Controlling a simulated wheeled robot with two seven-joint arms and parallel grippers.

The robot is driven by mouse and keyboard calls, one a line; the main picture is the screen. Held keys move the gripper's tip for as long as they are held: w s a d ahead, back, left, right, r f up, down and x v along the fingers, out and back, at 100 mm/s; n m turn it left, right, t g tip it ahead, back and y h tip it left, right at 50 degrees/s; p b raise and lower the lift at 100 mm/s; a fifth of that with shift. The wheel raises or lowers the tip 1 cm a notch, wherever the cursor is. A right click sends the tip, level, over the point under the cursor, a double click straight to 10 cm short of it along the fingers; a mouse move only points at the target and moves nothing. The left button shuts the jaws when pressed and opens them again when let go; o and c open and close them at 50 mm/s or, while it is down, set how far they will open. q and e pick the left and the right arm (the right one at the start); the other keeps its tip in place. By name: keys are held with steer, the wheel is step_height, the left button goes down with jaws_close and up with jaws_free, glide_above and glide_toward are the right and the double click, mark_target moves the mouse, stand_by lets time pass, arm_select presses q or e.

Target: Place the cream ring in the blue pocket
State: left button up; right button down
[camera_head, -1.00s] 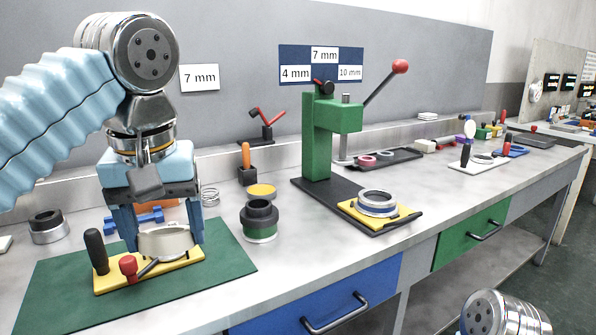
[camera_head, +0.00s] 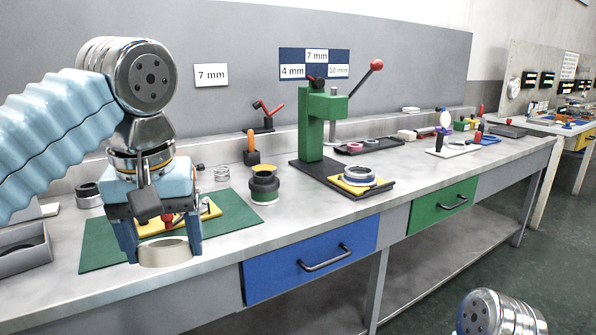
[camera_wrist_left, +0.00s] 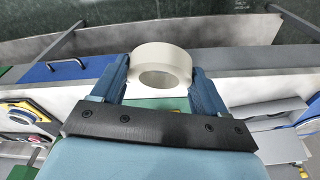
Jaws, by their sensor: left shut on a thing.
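My left gripper (camera_head: 165,245) is shut on the cream ring (camera_head: 166,254), a wide plain band held between its two fingers. The gripper points down, with the ring near the front edge of the bench, in front of the yellow fixture (camera_head: 205,213). In the left wrist view the cream ring (camera_wrist_left: 160,54) sits between the blue fingertips (camera_wrist_left: 160,75), its hole facing the camera. I cannot make out a blue pocket for certain in either view. My right gripper is out of view.
The yellow fixture lies on a green mat (camera_head: 100,245). A grey open tray (camera_head: 25,262) stands at the left edge. Right of the mat are a dark and green ring stack (camera_head: 264,188) and a green press (camera_head: 312,125). A blue drawer (camera_head: 285,272) is below the bench top.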

arm_select(q)
steer(key=w+a+f+m, duration=0.1)
steer(key=w+f, duration=0.3)
steer(key=f, duration=1)
steer(key=w+a+f+m, duration=0.1)
steer(key=w+f, duration=0.3)
steer(key=f, duration=1)
steer(key=w+a+f+m, duration=0.1)
steer(key=w+f, duration=0.3)
steer(key=f, duration=1)
steer(key=s+f, duration=0.4)
steer(key=shift+s+f, duration=0.15)
steer(key=shift+f, duration=0.25)
